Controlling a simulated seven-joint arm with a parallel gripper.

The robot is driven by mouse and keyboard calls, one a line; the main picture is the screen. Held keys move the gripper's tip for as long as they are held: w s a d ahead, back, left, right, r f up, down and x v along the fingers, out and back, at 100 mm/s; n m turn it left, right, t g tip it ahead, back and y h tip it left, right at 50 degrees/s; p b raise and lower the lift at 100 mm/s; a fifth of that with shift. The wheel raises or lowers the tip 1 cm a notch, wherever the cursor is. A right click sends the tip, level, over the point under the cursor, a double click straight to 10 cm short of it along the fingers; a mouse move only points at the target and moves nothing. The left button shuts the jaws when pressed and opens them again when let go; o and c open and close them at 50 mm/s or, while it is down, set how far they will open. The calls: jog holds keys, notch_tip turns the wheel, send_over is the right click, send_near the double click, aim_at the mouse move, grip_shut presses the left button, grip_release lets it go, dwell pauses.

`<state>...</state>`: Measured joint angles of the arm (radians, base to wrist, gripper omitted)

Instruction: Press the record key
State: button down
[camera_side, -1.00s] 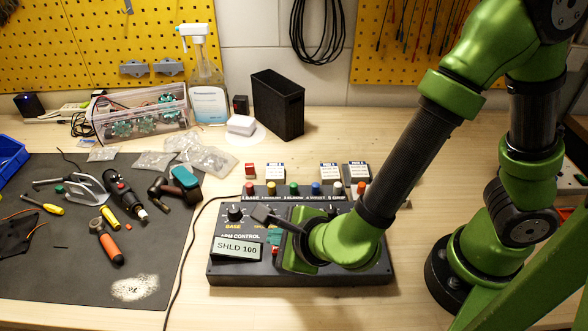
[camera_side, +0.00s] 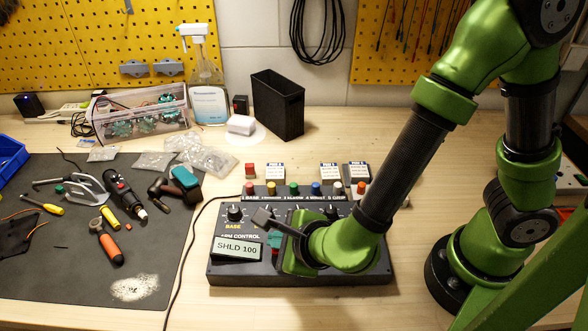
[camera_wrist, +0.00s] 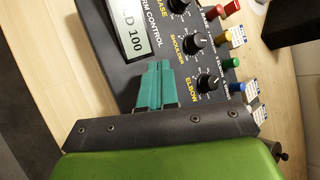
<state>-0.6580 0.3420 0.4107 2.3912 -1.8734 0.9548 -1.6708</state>
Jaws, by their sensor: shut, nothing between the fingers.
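The black control box (camera_side: 218,272) sits on the bench with a display (camera_side: 237,248) reading SHLD 100. My gripper (camera_side: 275,240) is over the middle of the box front, just right of the display, fingers pointing down. In the wrist view its teal fingers (camera_wrist: 155,85) are together with nothing between them, beside the display (camera_wrist: 132,28). No record key can be made out; the panel under the fingers is hidden by my gripper. I cannot tell whether the fingertips touch the panel.
Knobs, among them the base knob (camera_side: 235,212), stand behind the fingers. Several coloured plugs, one yellow (camera_side: 271,188), line the back edge. A black mat (camera_side: 60,275) with tools lies left. A black bin (camera_side: 277,105) stands behind.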

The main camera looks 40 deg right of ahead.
jog(key=shift+f, duration=0.45)
dwell(0.4)
dwell(0.3)
jog(key=shift+r, duration=0.9)
jog(key=shift+r, duration=2.5)
